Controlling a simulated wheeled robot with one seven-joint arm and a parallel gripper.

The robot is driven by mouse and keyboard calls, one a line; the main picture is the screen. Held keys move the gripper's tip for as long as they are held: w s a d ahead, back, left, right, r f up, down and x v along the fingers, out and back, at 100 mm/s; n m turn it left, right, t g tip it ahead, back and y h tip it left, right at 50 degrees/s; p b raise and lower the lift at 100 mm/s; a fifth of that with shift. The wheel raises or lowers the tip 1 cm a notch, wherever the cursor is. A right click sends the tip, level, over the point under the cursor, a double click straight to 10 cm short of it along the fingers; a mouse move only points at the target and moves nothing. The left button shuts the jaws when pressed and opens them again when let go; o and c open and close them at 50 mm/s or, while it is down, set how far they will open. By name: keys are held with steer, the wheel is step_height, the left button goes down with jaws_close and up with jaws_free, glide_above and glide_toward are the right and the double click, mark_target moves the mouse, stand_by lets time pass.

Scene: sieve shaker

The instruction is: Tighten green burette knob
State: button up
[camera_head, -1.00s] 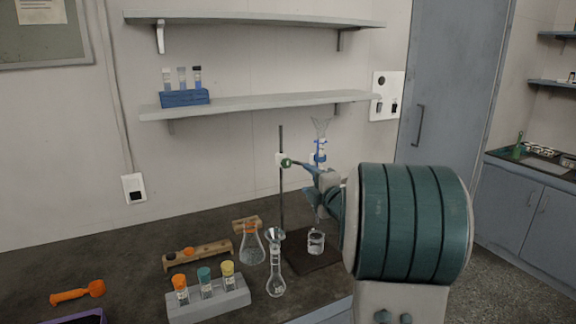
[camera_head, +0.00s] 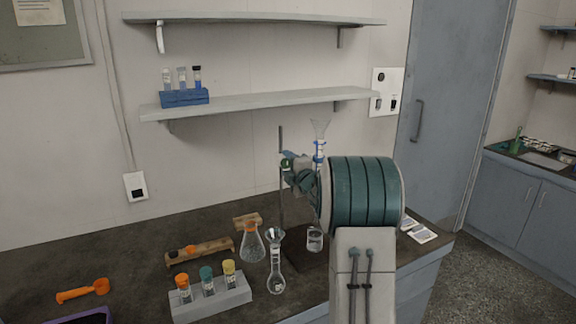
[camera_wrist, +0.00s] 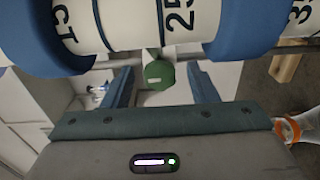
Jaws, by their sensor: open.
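The green burette knob (camera_wrist: 158,74) shows in the wrist view, just beyond the mouth of my gripper. My gripper (camera_wrist: 160,78) is open, with one finger on each side of the knob and gaps between. Above the knob in that view are a tube with large black numbers and blue bands (camera_wrist: 180,22). In the head view the burette (camera_head: 319,143) stands upright with a funnel-like top, beside a dark stand rod (camera_head: 281,142). A green knob (camera_head: 286,163) shows by the rod, left of my gripper. My arm hides the lower burette there.
A beaker (camera_head: 315,240) stands below the burette. A conical flask (camera_head: 252,246) and a long-necked flask (camera_head: 276,270) are left of it. A rack with several capped vials (camera_head: 212,300) is in front. Shelves (camera_head: 250,105) are on the wall behind.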

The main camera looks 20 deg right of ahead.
steer(key=c, duration=1)
steer(key=shift+o, duration=0.2)
steer(key=shift+f+m+b, duration=0.15)
steer(key=shift+m+b, duration=0.45)
steer(key=shift+m, duration=0.1)
steer(key=shift+m+b, duration=0.35)
steer(key=shift+m, duration=1.15)
steer(key=o, duration=1)
steer(key=shift+c, duration=0.2)
steer(key=s+b, duration=0.3)
steer(key=s, duration=1.1)
steer(key=shift+d, duration=0.25)
